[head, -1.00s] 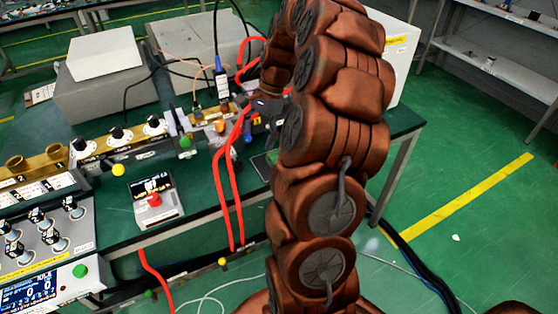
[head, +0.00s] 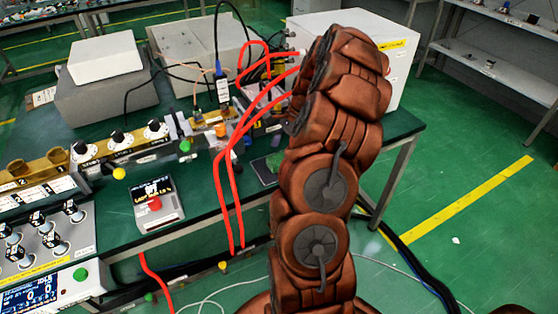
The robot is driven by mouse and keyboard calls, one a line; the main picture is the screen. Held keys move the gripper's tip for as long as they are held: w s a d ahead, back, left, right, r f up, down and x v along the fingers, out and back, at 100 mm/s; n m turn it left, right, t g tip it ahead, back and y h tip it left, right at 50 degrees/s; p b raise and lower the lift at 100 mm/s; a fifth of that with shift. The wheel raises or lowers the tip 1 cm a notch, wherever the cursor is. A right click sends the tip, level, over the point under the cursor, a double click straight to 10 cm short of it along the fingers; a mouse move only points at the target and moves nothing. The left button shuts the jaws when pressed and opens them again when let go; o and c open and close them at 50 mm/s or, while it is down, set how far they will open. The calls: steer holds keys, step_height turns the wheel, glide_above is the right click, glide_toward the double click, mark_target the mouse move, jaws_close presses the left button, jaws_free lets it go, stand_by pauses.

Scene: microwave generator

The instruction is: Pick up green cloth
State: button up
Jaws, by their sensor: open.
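A small green patch (head: 275,161), which looks like the green cloth, lies on the dark green table (head: 196,232) just left of my arm. Its right part is hidden behind my arm, so I cannot tell its full shape. It lies at the far edge of a dark flat object (head: 264,174). My gripper is hidden behind my brown padded arm, so I cannot see its fingers or how far it is from the cloth.
Red cables (head: 222,180) loop over the table just left of the cloth. A white box (head: 402,72) stands behind my arm. A small device with a red button (head: 158,203) sits to the left. Floor right of the table is mostly clear.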

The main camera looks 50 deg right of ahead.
mark_target(279, 158)
steer(key=shift+x, duration=1.5)
steer(key=shift+s, duration=0.15)
steer(key=c, duration=1)
steer(key=shift+d+r, duration=0.1)
steer(key=shift+r, duration=0.05)
steer(key=shift+r+b, duration=0.35)
steer(key=shift+r, duration=1.35)
steer(key=shift+s+a, duration=0.7)
steer(key=shift+s, duration=0.15)
steer(key=s+a+b, duration=0.1)
steer(key=s+a, duration=0.1)
steer(key=s, duration=0.1)
steer(key=s+a+r+b, duration=0.1)
steer(key=s+a, duration=0.2)
steer(key=s, duration=0.1)
steer(key=s+a+b, duration=0.1)
steer(key=s+a, duration=0.2)
steer(key=s, duration=0.1)
steer(key=shift+a+r, duration=0.15)
steer(key=shift+a, duration=0.05)
